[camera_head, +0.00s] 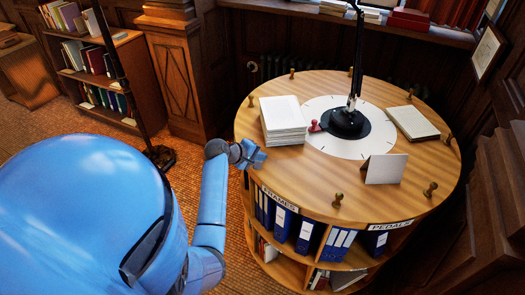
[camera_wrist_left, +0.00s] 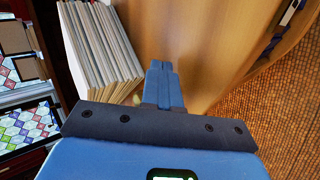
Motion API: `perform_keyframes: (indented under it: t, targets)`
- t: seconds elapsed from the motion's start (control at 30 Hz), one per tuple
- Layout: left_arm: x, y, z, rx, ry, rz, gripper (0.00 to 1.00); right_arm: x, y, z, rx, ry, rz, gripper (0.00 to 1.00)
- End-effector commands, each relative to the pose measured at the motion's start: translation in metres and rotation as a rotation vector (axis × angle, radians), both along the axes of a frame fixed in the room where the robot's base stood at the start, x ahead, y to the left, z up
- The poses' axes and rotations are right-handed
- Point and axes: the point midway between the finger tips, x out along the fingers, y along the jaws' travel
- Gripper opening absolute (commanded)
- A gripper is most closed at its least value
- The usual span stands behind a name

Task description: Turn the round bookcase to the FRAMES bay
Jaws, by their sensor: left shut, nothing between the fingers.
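The round bookcase (camera_head: 305,188) has a wooden top with brass knobs around its rim and bays of blue binders and books below. A FRAMES label (camera_head: 279,198) faces front left and a PEDALS label (camera_head: 391,225) front right. My left gripper (camera_head: 259,158) is shut and empty at the left rim, beside the paper stack. In the left wrist view its closed fingers (camera_wrist_left: 163,76) lie over the wooden top (camera_wrist_left: 205,50). Whether they touch the rim or a knob, I cannot tell. My right gripper is not in view.
On the top are a paper stack (camera_head: 283,122), a black lamp (camera_head: 346,122) on a white disc, a red stamp (camera_head: 317,127), a book (camera_head: 413,123) and a blank folded card (camera_head: 385,168). Shelves (camera_head: 108,75) stand back left. Dark panelling is close behind.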

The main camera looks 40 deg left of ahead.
Motion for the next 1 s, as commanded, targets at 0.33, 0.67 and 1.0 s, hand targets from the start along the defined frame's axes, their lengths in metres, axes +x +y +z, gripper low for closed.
perform_keyframes:
  t: [0.33, 0.67, 1.0]
  targets:
    - [0.002, 0.004, -0.001, 0.0, -0.001, -0.005, 0.0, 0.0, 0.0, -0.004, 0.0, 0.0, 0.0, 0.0]
    - [0.016, 0.037, -0.002, 0.001, -0.002, -0.041, 0.0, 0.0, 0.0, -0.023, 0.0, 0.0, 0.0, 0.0]
    - [0.023, 0.054, 0.0, 0.0, 0.0, -0.068, 0.0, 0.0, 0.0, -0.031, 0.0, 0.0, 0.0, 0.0]
